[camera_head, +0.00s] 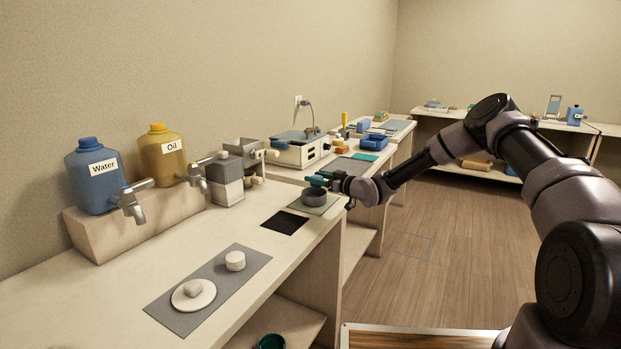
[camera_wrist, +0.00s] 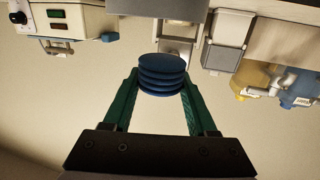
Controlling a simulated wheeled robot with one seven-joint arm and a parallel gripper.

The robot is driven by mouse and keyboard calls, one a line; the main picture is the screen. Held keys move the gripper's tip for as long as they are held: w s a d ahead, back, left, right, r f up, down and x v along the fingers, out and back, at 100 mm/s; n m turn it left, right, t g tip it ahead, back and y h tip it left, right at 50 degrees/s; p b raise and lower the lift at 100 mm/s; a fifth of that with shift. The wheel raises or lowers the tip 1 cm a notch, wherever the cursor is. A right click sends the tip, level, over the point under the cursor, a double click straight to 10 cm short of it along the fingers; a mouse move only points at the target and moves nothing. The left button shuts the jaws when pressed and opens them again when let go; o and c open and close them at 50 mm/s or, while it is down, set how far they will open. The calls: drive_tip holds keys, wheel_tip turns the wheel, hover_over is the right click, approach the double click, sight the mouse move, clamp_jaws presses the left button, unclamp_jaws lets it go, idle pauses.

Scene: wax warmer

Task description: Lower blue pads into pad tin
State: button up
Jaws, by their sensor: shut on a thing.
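My gripper (camera_head: 326,179) has green fingers and is shut on a stack of several round blue pads (camera_wrist: 162,77). The wrist view shows the pads gripped from both sides between the fingertips. In the head view the gripper reaches in from the right, just above a round grey tin (camera_head: 314,197). The tin stands on a green mat (camera_head: 328,208) near the counter's front edge. The pads are too small there to tell from the fingers. I cannot tell how exactly the pads line up with the tin, whose inside is hidden.
A black mat (camera_head: 285,222) lies left of the tin. A grey dispenser (camera_head: 226,178) and the water (camera_head: 95,176) and oil (camera_head: 161,155) jugs stand behind. A grey mat (camera_head: 215,285) bears white discs. A white machine (camera_head: 300,148) stands further back.

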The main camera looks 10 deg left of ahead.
drive_tip(key=shift+w+d+f, duration=0.2)
drive_tip(key=shift+w+f, duration=0.05)
drive_tip(key=shift+w, duration=0.2)
drive_tip(key=shift+a, duration=0.15)
drive_tip(key=shift+w+a, duration=0.45)
drive_tip(key=shift+a, duration=0.15)
drive_tip(key=shift+f, duration=0.1)
drive_tip(key=shift+f, duration=0.65)
drive_tip(key=shift+f, duration=1.85)
idle(1.0)
drive_tip(key=o, duration=1.4)
